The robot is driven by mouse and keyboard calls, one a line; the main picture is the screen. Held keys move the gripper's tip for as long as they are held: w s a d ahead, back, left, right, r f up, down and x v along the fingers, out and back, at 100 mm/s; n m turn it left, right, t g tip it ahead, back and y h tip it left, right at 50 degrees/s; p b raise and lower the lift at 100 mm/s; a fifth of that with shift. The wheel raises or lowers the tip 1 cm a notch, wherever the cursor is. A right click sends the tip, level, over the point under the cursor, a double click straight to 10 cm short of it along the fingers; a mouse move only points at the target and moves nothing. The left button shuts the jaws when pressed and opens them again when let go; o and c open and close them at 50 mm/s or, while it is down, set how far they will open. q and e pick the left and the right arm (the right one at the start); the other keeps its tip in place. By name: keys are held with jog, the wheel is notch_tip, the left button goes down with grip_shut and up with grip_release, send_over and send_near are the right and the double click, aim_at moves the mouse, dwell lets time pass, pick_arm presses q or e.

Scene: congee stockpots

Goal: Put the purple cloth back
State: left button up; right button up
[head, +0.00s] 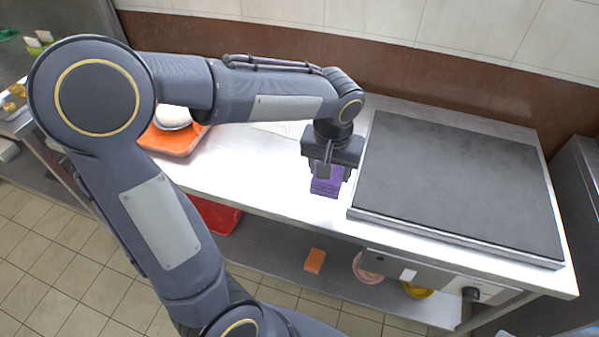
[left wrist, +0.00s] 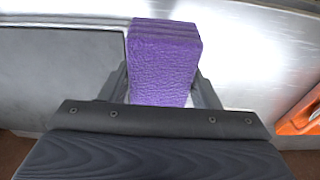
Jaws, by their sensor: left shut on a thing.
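The purple cloth (head: 326,183) is a folded block just left of the dark griddle. My left gripper (head: 327,172) points down over it and is shut on it. In the left wrist view the cloth (left wrist: 162,60) sits between the two fingers (left wrist: 160,92), with its far end sticking out past them. The cloth is over the steel counter (head: 255,180); I cannot tell whether it touches the counter. My right gripper is not in view.
The flat dark griddle (head: 455,180) fills the counter's right side. An orange tray (head: 172,141) with a white bowl (head: 173,117) stands at the left. The lower shelf holds a red container (head: 215,216), an orange block (head: 314,261) and a pink dish (head: 368,268). Bare counter lies between tray and cloth.

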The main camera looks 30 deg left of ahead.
pick_arm(q)
jog(key=w+a+f, duration=0.1)
jog(key=a+f, duration=0.1)
jog(key=w+a+f, duration=0.2)
jog(key=a, duration=0.1)
jog(key=w+a+f, duration=0.1)
jog(key=a+f, duration=0.1)
jog(key=f, duration=0.1)
jog(key=shift+w+a+f, duration=0.1)
jog(key=shift+w+a, duration=0.2)
jog(key=shift+a, duration=0.1)
jog(key=shift+w+a+f, duration=0.1)
jog(key=shift+a+f, duration=0.05)
jog(key=shift+f, duration=0.8)
jog(key=shift+w+a+f, duration=0.1)
jog(key=shift+f, duration=0.85)
jog(key=shift+f, duration=0.2)
jog(key=o, duration=0.9)
jog(key=shift+r, duration=0.1)
